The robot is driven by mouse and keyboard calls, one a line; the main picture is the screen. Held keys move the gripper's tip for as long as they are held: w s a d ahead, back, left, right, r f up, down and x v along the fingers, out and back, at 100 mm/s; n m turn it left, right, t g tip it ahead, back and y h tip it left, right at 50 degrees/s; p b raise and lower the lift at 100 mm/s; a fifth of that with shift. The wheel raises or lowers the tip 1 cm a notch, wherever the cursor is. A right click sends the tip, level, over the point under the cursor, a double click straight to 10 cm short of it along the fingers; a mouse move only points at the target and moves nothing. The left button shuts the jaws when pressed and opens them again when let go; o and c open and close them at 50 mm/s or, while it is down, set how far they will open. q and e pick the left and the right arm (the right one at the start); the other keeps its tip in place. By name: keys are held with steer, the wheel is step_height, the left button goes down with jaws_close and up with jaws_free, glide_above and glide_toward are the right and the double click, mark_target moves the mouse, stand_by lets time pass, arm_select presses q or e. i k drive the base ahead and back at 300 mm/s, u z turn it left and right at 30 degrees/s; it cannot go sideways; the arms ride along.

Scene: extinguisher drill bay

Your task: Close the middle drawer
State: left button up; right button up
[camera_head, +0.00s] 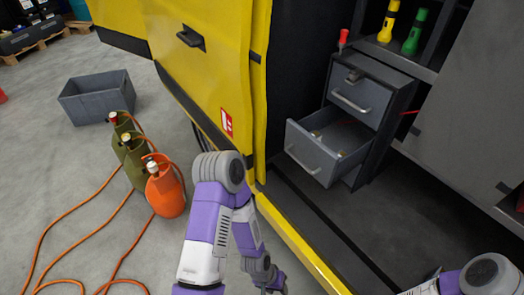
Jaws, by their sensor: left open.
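A dark grey drawer cabinet (391,98) stands inside the yellow vehicle's bay. The middle drawer (318,162) is pulled well out toward the left front and has a light bar handle. A few small yellowish items lie inside it. A drawer above it (350,97) with a similar handle is shut; what lies below is mostly hidden by the open drawer. My left gripper (273,284) is open, low at the bottom edge, below and left of the open drawer and apart from it. Its fingertips are small and partly cut off. My right arm shows at the bottom right; its gripper is out of view.
The yellow panel (215,65) stands left of the bay, and a yellow sill (300,250) runs along its front. A yellow flashlight (388,22) and a green flashlight (414,33) stand on a shelf. Orange and olive canisters (167,190) and a grey crate (97,98) are on the floor.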

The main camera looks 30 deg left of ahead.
mark_target(319, 158)
steer(key=u, duration=0.5)
steer(key=k, duration=0.65)
steer(key=u, duration=0.3)
steer(key=i, duration=0.8)
steer(key=z, duration=0.5)
steer(key=i, duration=0.55)
steer(key=z, duration=0.5)
